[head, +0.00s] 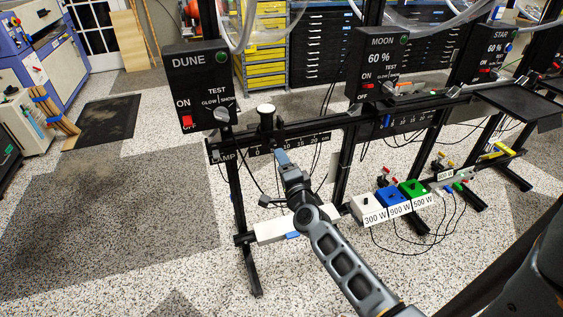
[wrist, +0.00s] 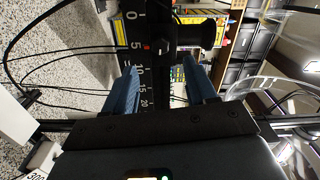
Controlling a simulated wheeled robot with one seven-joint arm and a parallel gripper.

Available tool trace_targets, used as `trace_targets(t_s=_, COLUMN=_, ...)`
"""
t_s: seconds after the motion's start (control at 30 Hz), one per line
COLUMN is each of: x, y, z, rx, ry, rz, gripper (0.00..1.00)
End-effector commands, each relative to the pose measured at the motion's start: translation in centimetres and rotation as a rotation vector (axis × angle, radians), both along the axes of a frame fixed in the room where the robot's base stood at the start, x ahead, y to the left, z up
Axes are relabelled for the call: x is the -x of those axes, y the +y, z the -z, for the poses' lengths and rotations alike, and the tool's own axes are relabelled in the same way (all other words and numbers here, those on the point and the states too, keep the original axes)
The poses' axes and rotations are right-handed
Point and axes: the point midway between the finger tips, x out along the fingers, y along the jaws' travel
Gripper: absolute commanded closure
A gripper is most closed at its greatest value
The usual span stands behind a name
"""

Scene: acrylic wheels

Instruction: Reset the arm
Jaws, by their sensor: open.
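My gripper (head: 282,158) is at the end of my arm, which reaches up from the bottom of the head view. It is in front of the black rail with the number scale (head: 290,143), just below and right of a black knob with a pale top (head: 266,112). In the wrist view my gripper (wrist: 163,88) shows two blue fingers spread apart with nothing held between them. The numbered scale (wrist: 137,50) and the dark slider post (wrist: 172,68) show beyond and between the fingers. I cannot tell whether a finger touches the rail.
The DUNE box (head: 200,88) stands left of my gripper, and the MOON box (head: 383,62) and STAR box (head: 493,52) to the right. Below are a white bar (head: 272,232) and white, blue (head: 391,198) and green (head: 413,188) blocks with loose cables. Open floor lies left.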

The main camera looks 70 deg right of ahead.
Motion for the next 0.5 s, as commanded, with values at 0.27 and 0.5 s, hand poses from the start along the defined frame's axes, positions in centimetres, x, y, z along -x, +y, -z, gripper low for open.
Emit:
trace_targets(t_s=0.27, x=0.0, y=0.0, z=0.0, rx=0.000, ry=0.000, rz=0.000, gripper=0.44)
trace_targets(t_s=0.5, x=0.2, y=1.0, z=0.2, rx=0.015, ry=0.025, rz=-0.016, gripper=0.44)
